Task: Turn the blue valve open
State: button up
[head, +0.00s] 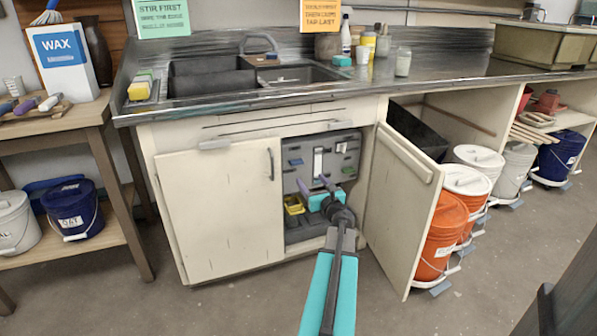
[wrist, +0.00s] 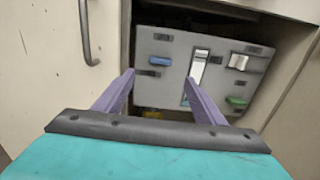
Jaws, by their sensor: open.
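The blue valve (wrist: 162,63) is a small blue handle at the upper left of a grey panel (wrist: 215,65) inside the open sink cabinet. It shows in the head view (head: 296,162) as a small blue bar, lying about level. My gripper (wrist: 160,77) is open and empty, its purple fingers pointing at the panel. In the wrist view the blue valve appears just beyond the fingertips, between them and nearer the left one. The fingers look apart from it. In the head view my gripper (head: 314,184) is in front of the panel, lower right of the blue valve.
A green handle (wrist: 236,100) and a white one (wrist: 238,61) are on the panel's right, with a pale vertical strip in the middle. The closed left door (head: 220,210) and open right door (head: 405,210) flank the opening. A yellow container (head: 294,204) sits below.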

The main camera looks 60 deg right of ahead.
aim_at(298, 163)
jog(key=shift+s, duration=0.15)
jog(key=shift+d, duration=0.1)
jog(key=shift+b+x, duration=1.1)
jog(key=shift+x, duration=5.8)
